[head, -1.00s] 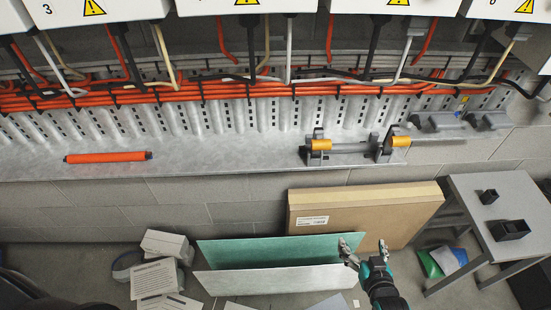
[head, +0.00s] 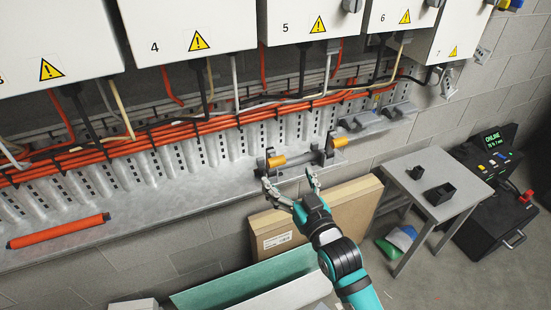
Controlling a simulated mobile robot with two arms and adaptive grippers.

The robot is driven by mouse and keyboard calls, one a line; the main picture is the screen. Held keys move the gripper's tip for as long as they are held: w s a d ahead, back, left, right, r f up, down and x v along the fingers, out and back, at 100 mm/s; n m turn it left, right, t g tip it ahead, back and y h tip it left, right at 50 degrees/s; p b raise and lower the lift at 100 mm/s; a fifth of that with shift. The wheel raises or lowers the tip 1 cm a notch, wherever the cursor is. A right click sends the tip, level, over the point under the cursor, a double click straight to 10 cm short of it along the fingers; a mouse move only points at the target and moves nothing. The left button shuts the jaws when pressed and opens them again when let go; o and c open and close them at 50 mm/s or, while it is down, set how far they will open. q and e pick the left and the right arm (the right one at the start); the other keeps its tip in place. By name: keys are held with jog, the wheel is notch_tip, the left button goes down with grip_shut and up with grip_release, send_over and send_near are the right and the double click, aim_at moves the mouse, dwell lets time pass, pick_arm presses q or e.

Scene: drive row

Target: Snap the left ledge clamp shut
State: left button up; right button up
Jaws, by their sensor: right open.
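The left ledge clamp (head: 277,160) is a grey clamp with an orange lever, standing on the metal ledge (head: 190,202). A second clamp with an orange lever (head: 339,141) stands to its right, and a grey bar (head: 306,160) lies between them. I cannot tell from here whether the left clamp is fully shut. My right gripper (head: 289,179) is open and empty, just in front of and below the left clamp. Its fingers are spread left and right, and no contact with the lever shows. My left gripper is not in view.
An orange rod (head: 60,231) lies on the ledge at left. Orange cables (head: 150,137) run behind under white cabinets (head: 190,28). A cardboard box (head: 345,212) and green board (head: 245,280) stand below. A grey table (head: 425,178) and a console (head: 490,160) are at right.

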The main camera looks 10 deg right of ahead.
aim_at(278, 163)
jog(key=x, duration=0.6)
jog(key=shift+w, duration=0.25)
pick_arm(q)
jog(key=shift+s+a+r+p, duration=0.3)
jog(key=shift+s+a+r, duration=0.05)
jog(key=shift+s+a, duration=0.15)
pick_arm(e)
jog(key=shift+w+a, duration=0.25)
jog(key=shift+w, duration=0.45)
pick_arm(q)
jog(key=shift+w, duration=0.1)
pick_arm(e)
jog(key=shift+c, duration=0.3)
